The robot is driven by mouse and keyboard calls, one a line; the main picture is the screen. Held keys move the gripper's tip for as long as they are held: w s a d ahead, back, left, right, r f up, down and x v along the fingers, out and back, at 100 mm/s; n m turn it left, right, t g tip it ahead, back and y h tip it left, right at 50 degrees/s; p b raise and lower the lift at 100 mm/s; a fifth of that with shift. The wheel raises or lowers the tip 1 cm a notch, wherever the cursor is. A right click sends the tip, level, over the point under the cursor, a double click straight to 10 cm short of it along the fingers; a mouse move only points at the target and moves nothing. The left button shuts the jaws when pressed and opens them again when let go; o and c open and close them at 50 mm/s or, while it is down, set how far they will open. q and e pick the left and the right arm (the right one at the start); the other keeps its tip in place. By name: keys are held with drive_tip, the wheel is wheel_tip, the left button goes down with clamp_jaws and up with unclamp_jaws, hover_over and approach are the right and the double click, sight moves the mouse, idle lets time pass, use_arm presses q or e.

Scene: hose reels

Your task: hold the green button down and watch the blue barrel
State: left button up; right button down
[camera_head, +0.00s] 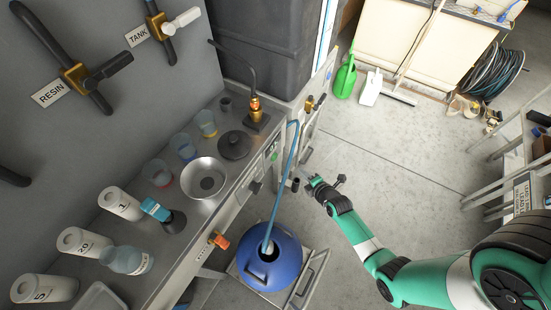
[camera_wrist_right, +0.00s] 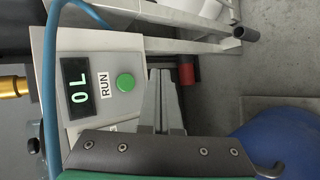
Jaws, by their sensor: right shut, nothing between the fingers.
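The round green button (camera_wrist_right: 125,82) sits on a pale control panel, beside a RUN label and a display (camera_wrist_right: 79,90) reading 0 L. In the head view the button (camera_head: 274,155) is a small green spot on the bench front. My right gripper (camera_wrist_right: 161,74) is shut and empty; in the wrist view its fingertips appear just right of the button, apparently apart from it. In the head view the right gripper (camera_head: 308,181) is near the bench front. My left gripper is not in view.
A blue hose (camera_head: 282,190) runs down into the barrel's open top, close left of my right gripper. The bench (camera_head: 215,215) holds a metal bowl (camera_head: 204,177), cups and white containers. Open floor (camera_head: 380,150) lies to the right.

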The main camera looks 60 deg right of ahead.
sight(275, 158)
drive_tip(key=w+b, duration=0.5)
drive_tip(key=w, duration=0.4)
drive_tip(key=shift+w, duration=0.1)
idle(2.0)
drive_tip(key=shift+w, duration=0.3)
drive_tip(key=shift+w+b, duration=0.4)
drive_tip(key=shift+w, duration=0.1)
idle(4.2)
